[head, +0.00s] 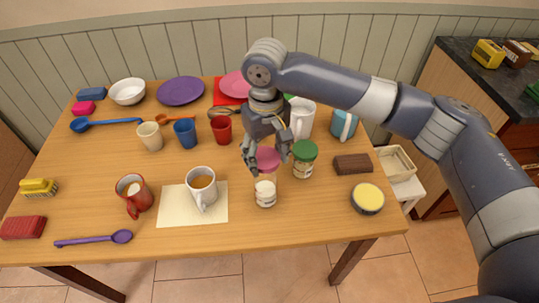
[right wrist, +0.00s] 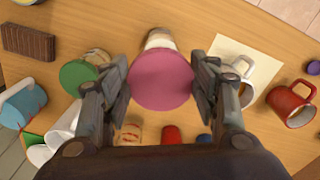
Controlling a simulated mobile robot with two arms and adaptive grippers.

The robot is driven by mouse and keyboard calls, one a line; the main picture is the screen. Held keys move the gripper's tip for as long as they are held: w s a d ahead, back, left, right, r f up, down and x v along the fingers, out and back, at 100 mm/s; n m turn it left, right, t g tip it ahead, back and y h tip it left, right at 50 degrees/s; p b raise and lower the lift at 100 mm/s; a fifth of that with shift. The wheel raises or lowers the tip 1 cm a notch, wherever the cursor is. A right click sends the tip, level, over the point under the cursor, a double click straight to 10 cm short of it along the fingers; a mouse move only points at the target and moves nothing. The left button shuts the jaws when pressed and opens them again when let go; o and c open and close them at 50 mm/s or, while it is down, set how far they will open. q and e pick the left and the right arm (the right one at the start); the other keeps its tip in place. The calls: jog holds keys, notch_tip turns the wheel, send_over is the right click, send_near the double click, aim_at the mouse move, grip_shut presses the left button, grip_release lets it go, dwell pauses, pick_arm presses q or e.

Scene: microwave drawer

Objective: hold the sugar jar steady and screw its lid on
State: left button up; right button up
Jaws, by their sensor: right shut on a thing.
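The sugar jar (head: 265,193) is a small pale jar standing upright and open on the table's near side. No gripper holds it. My right gripper (head: 266,157) is shut on the round pink lid (head: 268,162), which is above and slightly behind the jar, apart from it in the head view. In the right wrist view the pink lid (right wrist: 161,80) sits between the two fingers and covers much of the sugar jar (right wrist: 159,40) below. My left gripper is in neither view.
A jar with a green lid (head: 304,150) stands close to the right of the pink lid. A white mug (head: 201,186) on a cream mat (head: 172,205) is to the left. A yellow-topped tin (head: 368,198) and a brown block (head: 353,164) are to the right. The table front is mostly clear.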

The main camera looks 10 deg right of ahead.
aim_at(266, 190)
jog(key=shift+f, duration=0.1)
jog(key=shift+f, duration=1.9)
